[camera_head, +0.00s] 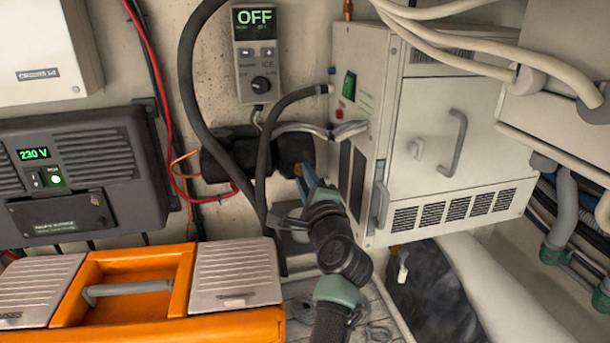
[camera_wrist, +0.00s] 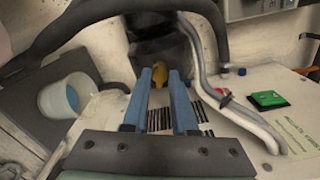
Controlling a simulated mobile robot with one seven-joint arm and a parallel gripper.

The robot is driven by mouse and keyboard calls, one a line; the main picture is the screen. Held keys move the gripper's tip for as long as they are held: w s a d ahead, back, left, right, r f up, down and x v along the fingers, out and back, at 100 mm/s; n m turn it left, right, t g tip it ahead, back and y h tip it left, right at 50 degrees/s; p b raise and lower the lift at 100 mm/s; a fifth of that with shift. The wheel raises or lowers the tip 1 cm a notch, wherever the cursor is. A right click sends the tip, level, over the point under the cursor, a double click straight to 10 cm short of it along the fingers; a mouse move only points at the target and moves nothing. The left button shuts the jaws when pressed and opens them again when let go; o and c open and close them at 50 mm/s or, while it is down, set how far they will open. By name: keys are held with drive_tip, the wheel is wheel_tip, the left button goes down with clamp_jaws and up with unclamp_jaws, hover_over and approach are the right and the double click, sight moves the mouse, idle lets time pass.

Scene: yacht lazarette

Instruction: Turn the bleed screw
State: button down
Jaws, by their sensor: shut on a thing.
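A small yellow part, which looks like the bleed screw (camera_wrist: 159,71), sits on a dark rounded housing (camera_wrist: 160,50) in the wrist view. My gripper (camera_wrist: 161,80) has its two blue fingers on either side of the yellow part, shut on it. In the head view my gripper (camera_head: 304,175) reaches up to the dark housing (camera_head: 288,146), left of the white cabinet.
A white cabinet (camera_head: 462,130) with handles and vents stands close on the right. Dark hoses (camera_head: 185,70) hang to the left. An orange toolbox (camera_head: 135,265) and a charger unit (camera_head: 80,170) are at left. A control panel (camera_head: 257,55) reads OFF. A white cup (camera_wrist: 50,100) stands left.

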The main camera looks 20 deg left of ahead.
idle(0.4)
drive_tip(key=c, duration=0.7)
unclamp_jaws()
drive_tip(key=b+v, duration=0.3)
drive_tip(key=v, duration=1)
